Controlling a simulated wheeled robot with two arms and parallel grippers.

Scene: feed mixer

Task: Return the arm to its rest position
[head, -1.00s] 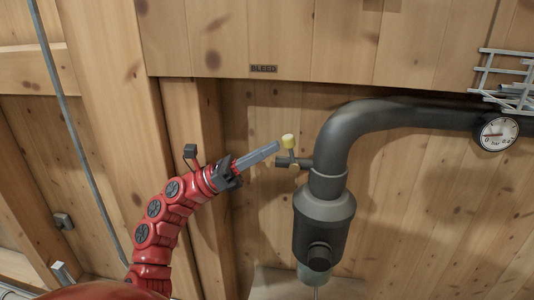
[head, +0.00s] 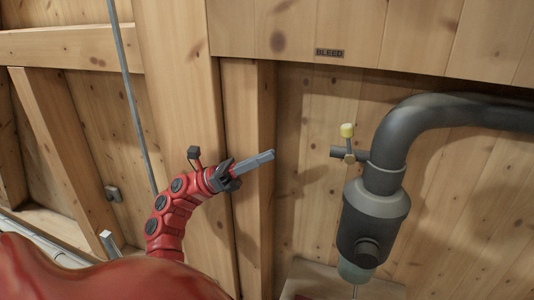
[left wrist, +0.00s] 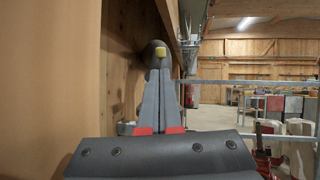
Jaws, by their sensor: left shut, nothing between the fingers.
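My left gripper (head: 262,161) is shut and empty, its grey fingers together and pointing right in the head view. It is left of the small bleed valve (head: 349,156) with the yellow knob (head: 347,130), with a clear gap between them. My red left arm (head: 172,206) curves up from the bottom left. In the left wrist view the shut fingers (left wrist: 158,100) point ahead, with the yellow knob (left wrist: 160,52) beyond their tips. My right gripper is in neither view.
A dark pipe (head: 440,110) bends down into a grey cylindrical body (head: 374,222) on the right. A wooden post (head: 180,100) and wall stand close behind my arm. A "BLEED" label (head: 329,53) is above the valve. A metal railing (left wrist: 255,82) shows in the left wrist view.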

